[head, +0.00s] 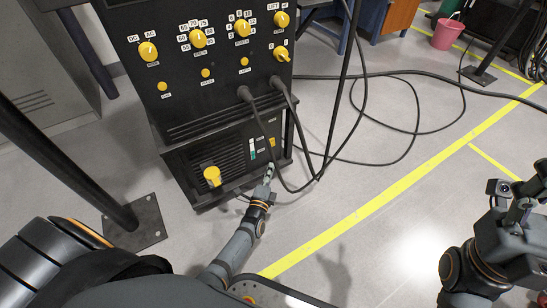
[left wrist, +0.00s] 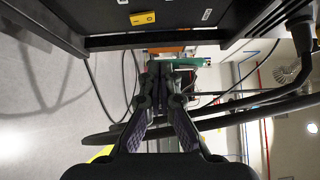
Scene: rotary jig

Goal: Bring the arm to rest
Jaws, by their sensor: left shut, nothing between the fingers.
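My left gripper (head: 269,170) is at the lower right front of a black machine (head: 205,105) in the head view. In the left wrist view the fingers of my left gripper (left wrist: 166,84) meet at their tips, shut with nothing between them. The machine's dark edge and a yellow switch (left wrist: 142,18) show above the fingers there. I cannot tell whether the gripper touches the machine. My right arm (head: 490,250) is at the right edge of the head view; its fingers are not clear.
A dark post with a base plate (head: 135,222) stands at left. Floor beyond the yellow line (head: 400,185) is partly clear.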

